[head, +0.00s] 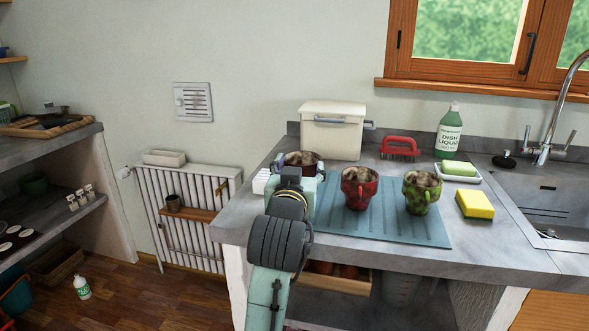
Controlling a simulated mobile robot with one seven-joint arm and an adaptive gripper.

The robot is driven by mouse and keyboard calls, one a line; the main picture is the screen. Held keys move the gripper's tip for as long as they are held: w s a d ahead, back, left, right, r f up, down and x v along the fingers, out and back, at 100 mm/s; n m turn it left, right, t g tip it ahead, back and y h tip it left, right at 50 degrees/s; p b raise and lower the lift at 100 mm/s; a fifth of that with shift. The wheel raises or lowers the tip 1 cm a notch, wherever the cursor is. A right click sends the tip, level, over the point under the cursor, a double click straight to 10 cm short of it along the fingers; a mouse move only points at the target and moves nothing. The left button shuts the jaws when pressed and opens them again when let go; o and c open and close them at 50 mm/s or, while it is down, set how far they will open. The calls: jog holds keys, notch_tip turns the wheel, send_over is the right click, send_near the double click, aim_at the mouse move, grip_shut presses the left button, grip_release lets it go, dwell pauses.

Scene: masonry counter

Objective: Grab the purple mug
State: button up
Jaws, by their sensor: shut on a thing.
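A dark purple mug (301,160) with brownish contents stands or hangs at the left end of the counter, mostly hidden behind my gripper. My gripper (298,176) is shut on it, reaching from the front. I cannot tell whether the mug's base touches the mat.
A blue-grey mat (385,229) lies on the grey counter under the mugs. Behind are a cream box (331,131), a red brush (399,146) and a dish liquid bottle (449,130). A yellow sponge (475,205) lies near the sink (548,205).

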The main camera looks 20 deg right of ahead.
jog(key=s+b, duration=0.2)
jog(key=s, duration=0.7)
jog(key=shift+s+r, duration=0.2)
jog(key=shift+r, duration=0.15)
jog(key=s+b, duration=0.2)
jog(key=b, duration=0.2)
jog(key=shift+s+a+r, duration=0.1)
jog(key=shift+r, duration=0.05)
jog(key=shift+s, duration=0.1)
jog(key=shift+s, duration=0.1)
